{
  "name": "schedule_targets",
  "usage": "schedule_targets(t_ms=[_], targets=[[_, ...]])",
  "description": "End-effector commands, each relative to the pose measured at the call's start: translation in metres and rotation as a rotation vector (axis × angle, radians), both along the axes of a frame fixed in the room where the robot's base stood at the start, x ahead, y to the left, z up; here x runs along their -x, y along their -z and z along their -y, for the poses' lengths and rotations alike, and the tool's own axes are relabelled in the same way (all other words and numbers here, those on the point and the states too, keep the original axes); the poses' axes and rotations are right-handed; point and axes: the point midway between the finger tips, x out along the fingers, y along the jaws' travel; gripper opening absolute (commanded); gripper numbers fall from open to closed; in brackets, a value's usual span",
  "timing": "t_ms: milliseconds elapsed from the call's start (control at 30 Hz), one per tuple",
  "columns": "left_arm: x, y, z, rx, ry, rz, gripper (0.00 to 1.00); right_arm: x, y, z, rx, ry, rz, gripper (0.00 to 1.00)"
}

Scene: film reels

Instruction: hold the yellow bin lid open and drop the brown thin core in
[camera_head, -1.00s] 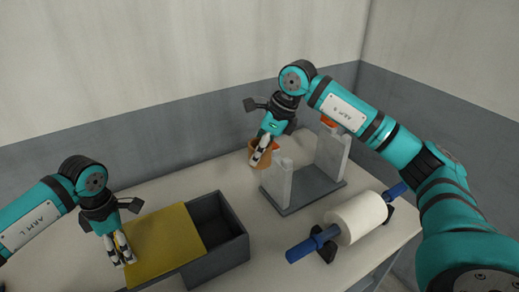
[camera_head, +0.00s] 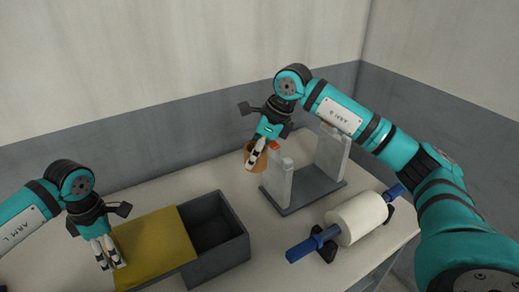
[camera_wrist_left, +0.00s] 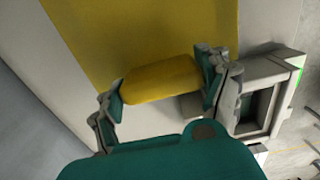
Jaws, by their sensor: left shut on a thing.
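The grey bin (camera_head: 222,262) stands at the front of the table, with its yellow lid (camera_head: 160,240) slid to the left. The bin's right part is open and looks dark and empty inside. My left gripper (camera_head: 108,262) is at the lid's left end; in the left wrist view it is shut on the lid's yellow handle (camera_wrist_left: 160,80). The brown core (camera_head: 252,160) is held by my right gripper (camera_head: 256,153), above the table behind the bin and left of the stand. The fingers hide part of the core.
A grey stand (camera_head: 305,196) with two light uprights is right of the core. A white roll (camera_head: 356,217) on a blue rod (camera_head: 305,249) rests on dark supports at the right front. Bare table shows between bin and stand.

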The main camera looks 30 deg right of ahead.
Motion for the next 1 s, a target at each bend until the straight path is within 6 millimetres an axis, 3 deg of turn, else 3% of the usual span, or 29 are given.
schedule_targets(t_ms=[1000], targets=[[-0.002,-0.002,-0.001,-0.001,-0.004,0.004,0.38,0.000,0.046,-0.093,-0.001,-0.003,-0.001,0.27]])
